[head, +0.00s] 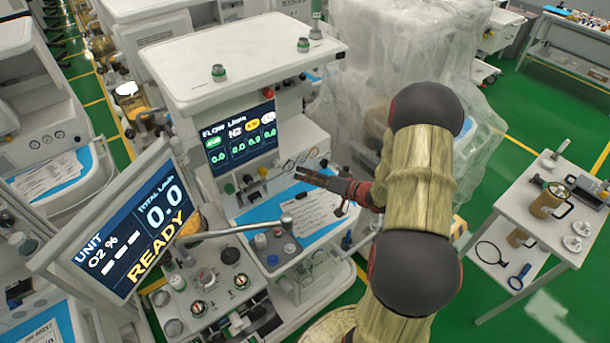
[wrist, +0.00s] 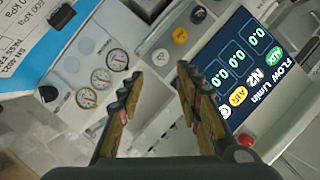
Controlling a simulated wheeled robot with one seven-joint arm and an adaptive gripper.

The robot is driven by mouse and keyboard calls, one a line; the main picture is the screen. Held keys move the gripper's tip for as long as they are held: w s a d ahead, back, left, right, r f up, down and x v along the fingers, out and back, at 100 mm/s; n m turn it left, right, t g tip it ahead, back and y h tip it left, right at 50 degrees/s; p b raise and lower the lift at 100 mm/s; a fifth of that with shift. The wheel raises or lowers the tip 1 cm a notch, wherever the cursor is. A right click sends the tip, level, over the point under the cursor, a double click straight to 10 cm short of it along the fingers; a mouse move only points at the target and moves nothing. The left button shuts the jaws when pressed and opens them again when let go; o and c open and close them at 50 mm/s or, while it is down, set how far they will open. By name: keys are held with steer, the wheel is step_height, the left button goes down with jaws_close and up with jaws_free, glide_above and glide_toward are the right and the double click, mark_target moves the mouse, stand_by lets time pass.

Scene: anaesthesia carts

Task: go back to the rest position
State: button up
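My gripper (head: 322,180) is at the end of my arm, in front of the central anaesthesia cart (head: 236,65). In the head view it points left, over the cart's work surface and below the flow screen (head: 240,138). In the wrist view my gripper (wrist: 156,75) has its two fingers apart, with nothing between them. The cart's panel with several round gauges (wrist: 101,78) lies beyond the left finger, and the flow screen (wrist: 240,62) beyond the right finger. The fingertips appear apart from the panel, though the exact distance is hard to tell.
A tilted READY monitor (head: 130,222) stands at the left on a metal arm (head: 235,229). A plastic-wrapped machine (head: 395,45) is behind my arm. A white side table (head: 520,200) with jugs stands at the right.

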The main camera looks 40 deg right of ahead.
stand_by(0.3)
steer(key=s+d+f+g+h, duration=0.55)
steer(key=d+f, duration=0.25)
steer(key=f, duration=0.3)
steer(key=s+d+r+n+g+h+b, duration=0.1)
steer(key=s+r+g, duration=0.15)
steer(key=s, duration=0.25)
steer(key=s+d+r+g+h+b, duration=0.1)
steer(key=s+r+g+h, duration=0.15)
steer(key=s, duration=0.25)
steer(key=s+a+r+n+y+b, duration=0.1)
steer(key=s+a+r+b, duration=0.2)
steer(key=a+r, duration=0.3)
steer(key=s+a+r+n+t+y+b, duration=0.1)
steer(key=a+r, duration=0.6)
steer(key=a, duration=0.9)
steer(key=s+a+r+n+t+y+b, duration=0.1)
steer(key=s+a+r+n+y+b, duration=0.1)
steer(key=s+a+r+b, duration=0.4)
steer(key=s+a+n, duration=0.1)
steer(key=a, duration=0.4)
steer(key=shift+a+r, duration=0.25)
steer(key=shift+a, duration=0.05)
